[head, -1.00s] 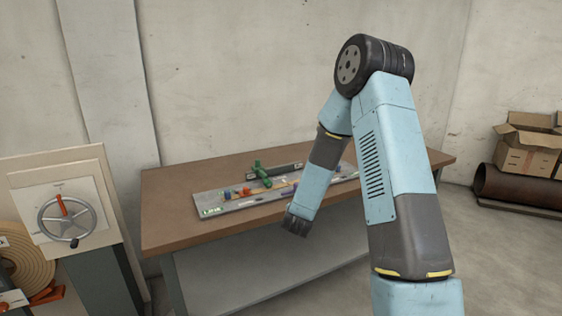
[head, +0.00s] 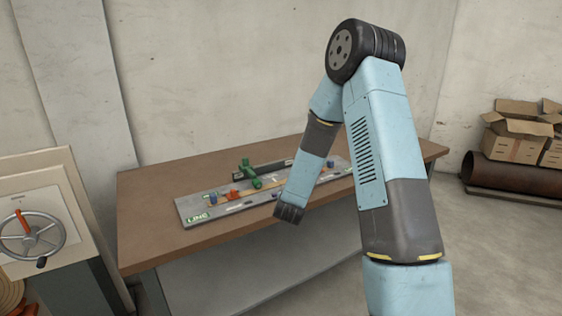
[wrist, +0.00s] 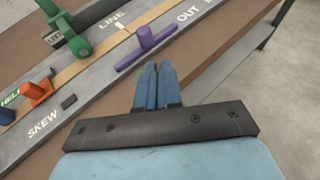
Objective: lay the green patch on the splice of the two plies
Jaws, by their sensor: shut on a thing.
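My gripper (wrist: 155,88) has its two blue fingers together in the wrist view, and I cannot make out what is between them. It is over the front edge of a grey board, close to a purple T-shaped handle (wrist: 147,46) and seemingly apart from it. In the head view my gripper (head: 291,213) hangs at the bench's front edge. A tan strip (wrist: 88,44), seemingly the plies, runs along the board, with a white mark (wrist: 121,26) across it near the word LINE.
The grey board (head: 190,211) lies on a brown bench (head: 145,235). A green clamp-like part (head: 248,172), an orange part (head: 234,194) and a dark bar (head: 265,169) stand on it. A handwheel panel (head: 32,237) is at left, cardboard boxes (head: 513,146) at right.

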